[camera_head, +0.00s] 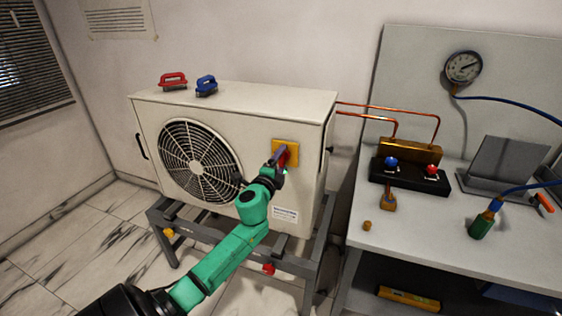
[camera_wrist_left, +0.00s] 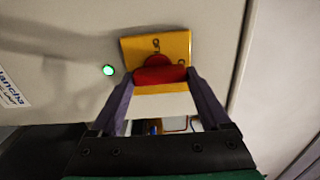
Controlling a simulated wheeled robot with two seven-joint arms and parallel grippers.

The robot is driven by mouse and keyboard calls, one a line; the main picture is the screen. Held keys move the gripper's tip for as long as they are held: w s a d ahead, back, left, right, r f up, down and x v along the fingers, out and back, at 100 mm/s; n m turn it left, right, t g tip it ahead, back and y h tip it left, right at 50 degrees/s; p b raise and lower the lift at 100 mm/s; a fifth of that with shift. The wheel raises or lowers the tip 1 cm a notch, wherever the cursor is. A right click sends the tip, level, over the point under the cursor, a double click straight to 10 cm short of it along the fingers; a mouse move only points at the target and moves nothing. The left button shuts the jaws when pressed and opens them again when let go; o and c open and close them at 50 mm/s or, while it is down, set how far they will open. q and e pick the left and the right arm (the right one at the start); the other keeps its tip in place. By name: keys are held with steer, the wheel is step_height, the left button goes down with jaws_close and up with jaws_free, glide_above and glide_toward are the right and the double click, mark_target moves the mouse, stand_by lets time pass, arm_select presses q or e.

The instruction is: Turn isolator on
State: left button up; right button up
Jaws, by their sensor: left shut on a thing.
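The isolator is a yellow plate (camera_head: 292,145) with a red handle on the front right of the white outdoor unit (camera_head: 235,110). In the left wrist view the yellow plate (camera_wrist_left: 135,48) carries dark markings, too blurred to read surely, and the red handle (camera_wrist_left: 160,75) lies across between my fingers. My left gripper (camera_wrist_left: 160,84) is shut on the red handle; in the head view this gripper (camera_head: 279,158) partly covers the isolator. A small green lamp (camera_wrist_left: 109,70) glows beside the plate. My right gripper is not in view.
A red clamp-like handle (camera_head: 173,80) and a blue one (camera_head: 206,85) sit on top of the unit. To the right, a bench (camera_head: 400,245) holds a black valve block (camera_head: 410,175) and a green bottle (camera_head: 485,220). A gauge (camera_head: 463,67) hangs on the back panel.

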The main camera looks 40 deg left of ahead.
arm_select(q)
steer(key=shift+f, duration=0.15)
steer(key=o, duration=1.2)
steer(key=shift+d, duration=0.1)
steer(key=b+v, duration=0.1)
steer(key=v, duration=1.3)
steer(key=shift+s+d, duration=0.15)
steer(key=shift+s, duration=0.15)
